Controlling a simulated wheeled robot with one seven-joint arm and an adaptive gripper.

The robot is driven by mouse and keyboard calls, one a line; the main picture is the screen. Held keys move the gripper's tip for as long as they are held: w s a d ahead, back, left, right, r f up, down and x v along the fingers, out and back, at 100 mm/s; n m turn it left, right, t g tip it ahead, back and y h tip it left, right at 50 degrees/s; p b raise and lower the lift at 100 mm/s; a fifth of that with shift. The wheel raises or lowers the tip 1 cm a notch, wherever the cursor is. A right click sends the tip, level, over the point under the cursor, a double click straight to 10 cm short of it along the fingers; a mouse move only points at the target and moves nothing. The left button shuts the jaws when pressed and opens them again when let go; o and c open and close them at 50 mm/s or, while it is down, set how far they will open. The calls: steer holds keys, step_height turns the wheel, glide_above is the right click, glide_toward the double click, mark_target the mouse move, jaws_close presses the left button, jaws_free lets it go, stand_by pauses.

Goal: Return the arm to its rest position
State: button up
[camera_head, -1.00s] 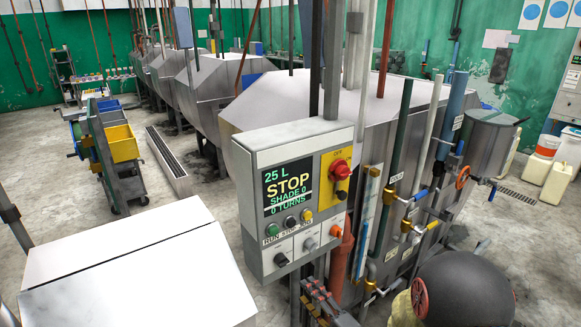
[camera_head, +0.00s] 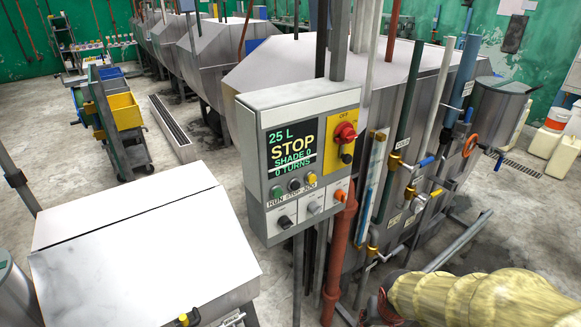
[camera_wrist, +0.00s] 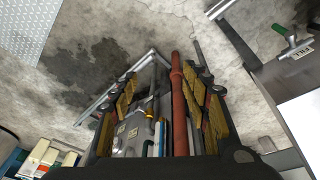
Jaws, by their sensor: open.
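My gripper (camera_wrist: 160,75) shows in the wrist view with its two yellow-padded fingers spread apart. No held object is visible between them. A red-brown pipe and grey fittings show beyond the opening; their distance from the fingers is hard to tell. In the head view, a pale yellow ribbed sleeve, seemingly part of my arm (camera_head: 490,298), lies across the bottom right corner. The gripper cannot be made out clearly there.
A red-brown pipe (camera_head: 339,240) and valve pipes run close beside the panel. A white-topped metal box (camera_head: 140,250) stands at front left. A cart with a yellow bin (camera_head: 124,112) and a floor drain (camera_head: 170,130) lie behind. Open floor shows between box and drain.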

steer(key=s+a+r+t+b, duration=0.1)
steer(key=s+a+r, duration=0.1)
steer(key=s+r, duration=0.3)
steer(key=s+a+r+n+t+y+b, duration=0.1)
steer(key=s+r, duration=0.4)
steer(key=r, duration=0.8)
steer(key=shift+s+a+r+t+b, duration=0.15)
steer(key=shift+s+a+t+b, duration=0.2)
steer(key=shift+b, duration=0.4)
